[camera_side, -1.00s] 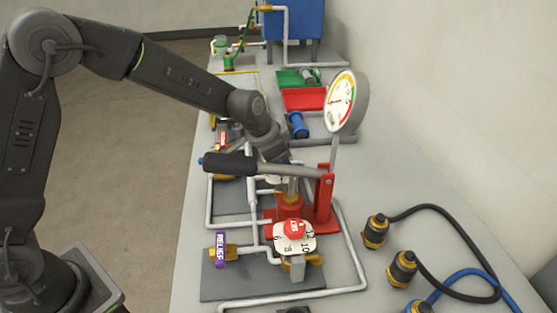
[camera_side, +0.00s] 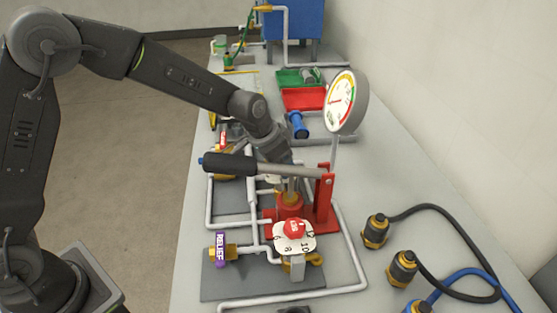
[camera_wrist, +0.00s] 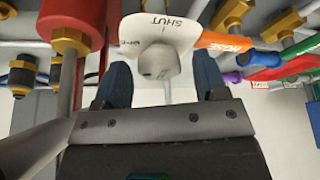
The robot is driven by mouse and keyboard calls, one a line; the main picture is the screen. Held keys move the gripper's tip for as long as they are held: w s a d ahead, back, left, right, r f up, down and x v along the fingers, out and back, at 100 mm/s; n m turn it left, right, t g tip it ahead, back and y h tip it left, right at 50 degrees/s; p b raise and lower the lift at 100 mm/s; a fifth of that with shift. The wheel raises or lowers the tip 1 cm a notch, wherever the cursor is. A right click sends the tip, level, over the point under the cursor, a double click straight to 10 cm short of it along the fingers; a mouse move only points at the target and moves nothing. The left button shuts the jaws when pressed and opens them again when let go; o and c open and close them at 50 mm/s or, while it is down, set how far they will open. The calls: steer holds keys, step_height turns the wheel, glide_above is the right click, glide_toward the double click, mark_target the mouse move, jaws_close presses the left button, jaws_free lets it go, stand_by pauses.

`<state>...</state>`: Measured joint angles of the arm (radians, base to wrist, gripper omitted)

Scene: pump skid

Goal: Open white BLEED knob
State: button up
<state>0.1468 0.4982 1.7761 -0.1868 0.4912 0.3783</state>
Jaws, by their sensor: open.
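The white BLEED knob (camera_wrist: 158,62) shows in the wrist view at the upper middle, in front of a white plate (camera_wrist: 172,30) marked SHUT, with other lettering at its left. My gripper (camera_wrist: 161,74) is open, with one dark blue finger on each side of the knob. In the side view my gripper (camera_side: 296,184) points down behind the pump lever. There the knob is hidden, and only a sliver of a white plate (camera_side: 272,179) shows.
The dark-handled pump lever (camera_side: 232,163) crosses in front of my gripper. The red pump cylinder (camera_wrist: 72,22) is close by at the left in the wrist view. An orange handle (camera_wrist: 225,43) lies close right of the plate. A round gauge (camera_side: 346,101) stands to the right.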

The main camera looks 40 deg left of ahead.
steer(key=v, duration=1.3)
steer(key=shift+s+r, duration=0.25)
steer(key=shift+r, duration=0.1)
steer(key=shift+a, duration=0.1)
steer(key=s+a+n, duration=0.2)
steer(key=s+a, duration=0.1)
steer(key=s, duration=0.9)
steer(key=s+a+r+n+t+y, duration=0.1)
steer(key=s+a, duration=0.3)
steer(key=s, duration=0.8)
steer(key=shift+r+n+t+y, duration=0.2)
steer(key=shift+n+t+y, duration=0.1)
steer(key=shift+n, duration=0.4)
